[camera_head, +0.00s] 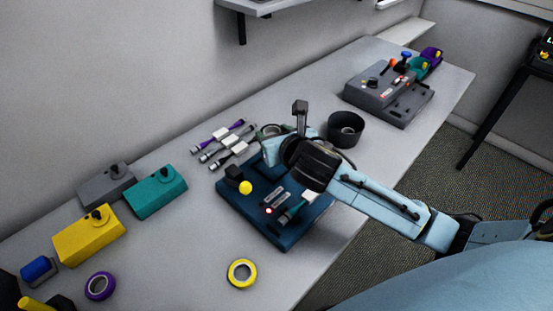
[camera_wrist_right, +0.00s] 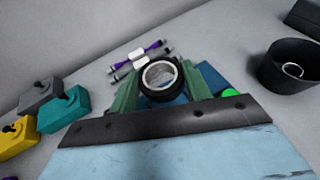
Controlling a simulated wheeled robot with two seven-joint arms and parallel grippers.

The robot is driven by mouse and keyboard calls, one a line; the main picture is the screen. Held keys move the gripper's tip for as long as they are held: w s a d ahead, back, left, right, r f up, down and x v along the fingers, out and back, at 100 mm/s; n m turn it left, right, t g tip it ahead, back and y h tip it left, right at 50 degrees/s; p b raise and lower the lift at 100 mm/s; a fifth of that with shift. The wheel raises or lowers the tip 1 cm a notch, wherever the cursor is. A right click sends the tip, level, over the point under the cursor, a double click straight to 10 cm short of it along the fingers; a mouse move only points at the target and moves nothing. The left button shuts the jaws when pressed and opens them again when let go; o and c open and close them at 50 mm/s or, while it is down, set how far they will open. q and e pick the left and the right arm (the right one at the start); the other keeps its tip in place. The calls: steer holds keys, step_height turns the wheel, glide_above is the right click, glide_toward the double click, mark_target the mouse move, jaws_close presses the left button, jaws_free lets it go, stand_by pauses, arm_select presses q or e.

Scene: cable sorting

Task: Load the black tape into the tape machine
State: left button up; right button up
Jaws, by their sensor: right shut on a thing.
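The black tape (camera_wrist_right: 160,78) is a dark ring with a pale inner core. In the right wrist view it sits between the two green fingers of my right gripper (camera_wrist_right: 160,92), which is shut on it. In the head view this gripper (camera_head: 271,136) is at the back edge of a dark blue machine (camera_head: 256,222), which I take for the tape machine. My wrist hides part of it. The machine has a yellow knob (camera_head: 245,187) on its left. I cannot tell whether the tape touches it. My left gripper is not in view.
A black round bin (camera_head: 346,128) stands right of my gripper. Several cables (camera_head: 222,143) lie behind left. A yellow tape (camera_head: 242,273) and purple tape (camera_head: 99,286) lie in front. Yellow (camera_head: 88,236), teal (camera_head: 156,193) and grey boxes stand left. A grey machine (camera_head: 385,95) is far right.

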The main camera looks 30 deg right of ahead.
mark_target(275, 170)
step_height(275, 170, down, 4)
steer(key=shift+r+b, duration=0.1)
steer(key=shift+b, duration=0.35)
steer(key=shift+f, duration=0.65)
step_height(275, 170, down, 3)
steer(key=shift+f+b, duration=0.15)
steer(key=shift+b, duration=0.55)
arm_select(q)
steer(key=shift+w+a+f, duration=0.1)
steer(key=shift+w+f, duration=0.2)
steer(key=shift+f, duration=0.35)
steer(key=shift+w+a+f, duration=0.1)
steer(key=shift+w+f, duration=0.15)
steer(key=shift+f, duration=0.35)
arm_select(e)
steer(key=shift+f, duration=0.1)
steer(key=shift+f, duration=0.55)
steer(key=o, duration=1)
steer(key=shift+c, duration=0.2)
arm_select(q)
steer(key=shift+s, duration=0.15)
